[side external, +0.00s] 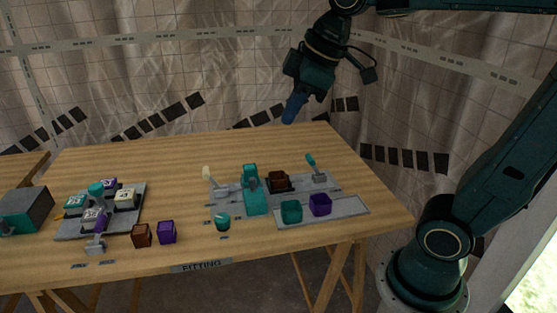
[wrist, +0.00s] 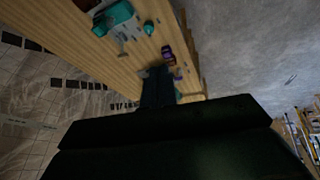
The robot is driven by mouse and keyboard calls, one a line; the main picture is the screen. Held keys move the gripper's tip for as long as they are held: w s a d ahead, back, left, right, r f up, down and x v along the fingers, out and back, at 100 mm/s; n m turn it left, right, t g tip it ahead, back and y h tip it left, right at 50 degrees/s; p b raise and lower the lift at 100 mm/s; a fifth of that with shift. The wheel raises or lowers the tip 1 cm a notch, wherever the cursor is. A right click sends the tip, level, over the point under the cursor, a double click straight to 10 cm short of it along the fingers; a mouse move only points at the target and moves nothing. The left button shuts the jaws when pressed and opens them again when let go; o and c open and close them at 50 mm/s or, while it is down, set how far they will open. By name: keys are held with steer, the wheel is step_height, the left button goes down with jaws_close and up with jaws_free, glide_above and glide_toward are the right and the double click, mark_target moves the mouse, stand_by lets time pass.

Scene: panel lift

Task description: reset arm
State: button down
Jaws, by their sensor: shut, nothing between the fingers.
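My gripper (side external: 293,108) is shut and empty. In the side external view it hangs in the air near the back edge of the wooden table (side external: 180,150), with its blue fingers pointing down and slightly left. My arm is dark teal and reaches in from the right. In the wrist view the shut fingers (wrist: 157,88) show dark in the middle, with the table (wrist: 75,30) tilted behind them. Nothing is touching the fingers.
A grey panel (side external: 235,187) with teal and brown fixtures and levers sits at the table's right. A tray (side external: 345,208) holds a teal and a purple block. Another panel (side external: 75,230), a brown cube (side external: 141,235) and a purple cube (side external: 167,232) are left. The back of the table is clear.

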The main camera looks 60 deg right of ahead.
steer(key=s+f+m, duration=0.6)
steer(key=s, duration=0.5)
steer(key=shift+s+d+m+t+h, duration=0.3)
steer(key=shift+s+d+h, duration=0.05)
steer(key=shift+d+h, duration=0.1)
steer(key=shift+f, duration=0.1)
stand_by(0.8)
